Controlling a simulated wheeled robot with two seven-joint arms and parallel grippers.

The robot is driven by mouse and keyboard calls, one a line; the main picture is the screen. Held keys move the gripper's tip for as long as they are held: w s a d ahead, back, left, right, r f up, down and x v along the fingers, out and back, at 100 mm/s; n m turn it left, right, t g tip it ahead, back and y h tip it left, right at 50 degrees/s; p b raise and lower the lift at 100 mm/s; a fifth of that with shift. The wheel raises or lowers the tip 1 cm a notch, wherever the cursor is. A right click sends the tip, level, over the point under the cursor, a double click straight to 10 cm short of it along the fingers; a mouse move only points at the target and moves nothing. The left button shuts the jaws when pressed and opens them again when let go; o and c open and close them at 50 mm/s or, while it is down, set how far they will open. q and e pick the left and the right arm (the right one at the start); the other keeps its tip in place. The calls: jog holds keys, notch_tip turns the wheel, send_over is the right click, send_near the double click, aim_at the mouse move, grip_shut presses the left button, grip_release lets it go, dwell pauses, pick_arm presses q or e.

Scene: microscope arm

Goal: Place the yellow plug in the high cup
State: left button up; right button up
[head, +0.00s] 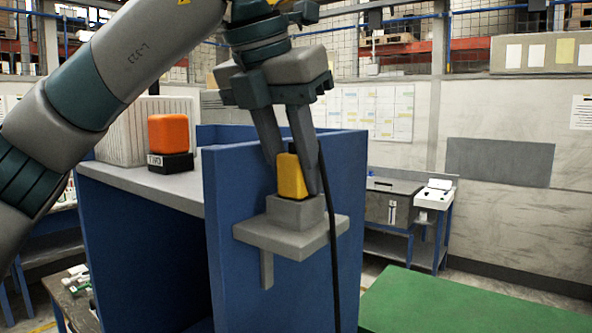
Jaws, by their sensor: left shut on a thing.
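The yellow plug (291,178) is a small upright block between the fingers of my left gripper (292,172). The gripper points down and is shut on the plug. A grey cup (295,212) stands on a grey bracket (290,240) fixed to the front of a blue panel. The plug's lower end is right at the cup's top; I cannot tell how far it sits inside, as the cup's front wall hides it. My right gripper is not in view.
An orange block (174,133) on a black labelled base (170,162) stands on the grey shelf (130,179) at left. The blue panel (230,250) rises close behind the bracket. A dark cable (334,250) hangs in front of the bracket. A green surface (470,305) lies clear at lower right.

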pick_arm(q)
jog(key=o, duration=1.1)
jog(key=shift+s+f, duration=0.1)
jog(key=shift+f, duration=0.8)
jog(key=shift+r, duration=0.15)
jog(key=shift+r+p, duration=0.45)
jog(key=shift+p, duration=0.1)
jog(key=shift+r, duration=0.25)
jog(key=shift+w+b+v, duration=0.15)
jog(key=shift+b+v, duration=0.35)
jog(key=shift+v, duration=2.55)
jog(key=shift+w+b+v, duration=0.1)
jog(key=shift+b+v, duration=0.4)
jog(key=shift+v, duration=2.55)
jog(key=shift+d+r, duration=0.1)
